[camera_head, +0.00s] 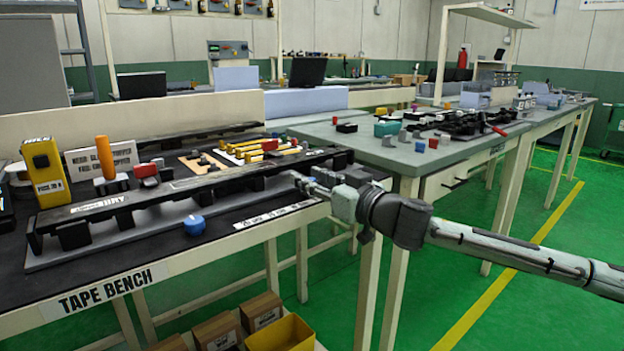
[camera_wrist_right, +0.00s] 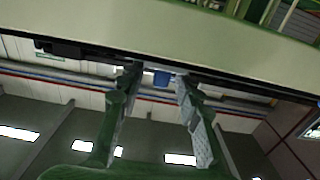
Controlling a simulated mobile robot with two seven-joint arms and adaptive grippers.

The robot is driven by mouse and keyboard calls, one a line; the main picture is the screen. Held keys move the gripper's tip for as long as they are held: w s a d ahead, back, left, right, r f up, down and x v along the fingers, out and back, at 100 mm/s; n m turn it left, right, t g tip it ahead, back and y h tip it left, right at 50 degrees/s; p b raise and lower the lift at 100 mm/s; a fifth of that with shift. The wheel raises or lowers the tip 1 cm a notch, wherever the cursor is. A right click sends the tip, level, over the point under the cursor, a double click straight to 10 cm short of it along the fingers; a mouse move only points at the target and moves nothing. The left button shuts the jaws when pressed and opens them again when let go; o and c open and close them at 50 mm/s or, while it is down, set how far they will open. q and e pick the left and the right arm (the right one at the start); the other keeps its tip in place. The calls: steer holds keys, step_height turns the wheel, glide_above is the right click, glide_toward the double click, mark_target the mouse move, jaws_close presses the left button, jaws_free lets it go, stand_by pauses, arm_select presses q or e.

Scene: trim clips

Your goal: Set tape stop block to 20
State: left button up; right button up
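The tape bench (camera_head: 108,262) holds a long dark rail (camera_head: 225,181) with printed markings on its top. A grey block with a red top (camera_head: 147,172) sits at the rail's back side, beside an orange-handled piece (camera_head: 105,158). A round blue knob (camera_head: 194,224) is at the rail's front side. I cannot tell which part is the stop block, and the scale is too small to read. My right gripper (camera_head: 300,181) is by the rail's right end, right of the blue knob. In the wrist view its fingers (camera_wrist_right: 158,82) are apart, with a small blue thing (camera_wrist_right: 161,78) beyond them. My left gripper is out of view.
A yellow tape measure (camera_head: 45,172) stands at the bench's left. A grey table (camera_head: 385,150) with small parts stands right. Boxes and a yellow bin (camera_head: 281,335) are below. Green floor is clear at right.

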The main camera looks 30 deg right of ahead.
jaws_close()
steer(key=shift+a, duration=0.1)
